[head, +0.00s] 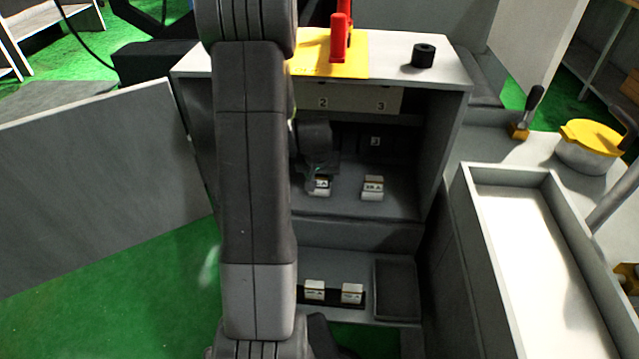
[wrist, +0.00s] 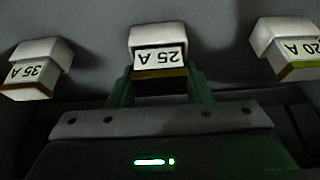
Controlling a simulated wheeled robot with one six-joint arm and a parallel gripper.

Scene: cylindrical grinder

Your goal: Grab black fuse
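White fuses stand in a row in the wrist view: a 35 A fuse (wrist: 35,70) at left, a 25 A fuse (wrist: 159,50) in the middle and a 20 A fuse (wrist: 288,48) at right. None has a clearly black body; the 35 A and 25 A ones carry brownish bands, the 20 A a yellow-green one. My gripper (wrist: 161,84) has its fingers apart, one at each side of the 25 A fuse; contact cannot be told. In the head view my gripper (head: 319,172) is just above one fuse (head: 321,187), with another fuse (head: 372,188) to its right. My arm hides the cabinet's left part.
The open cabinet (head: 452,95) has side walls and a top close around my arm. Two more white fuses (head: 314,290) (head: 352,293) sit in a black holder on the lower ledge. A red handle (head: 338,40) and a black cylinder (head: 423,56) stand on top.

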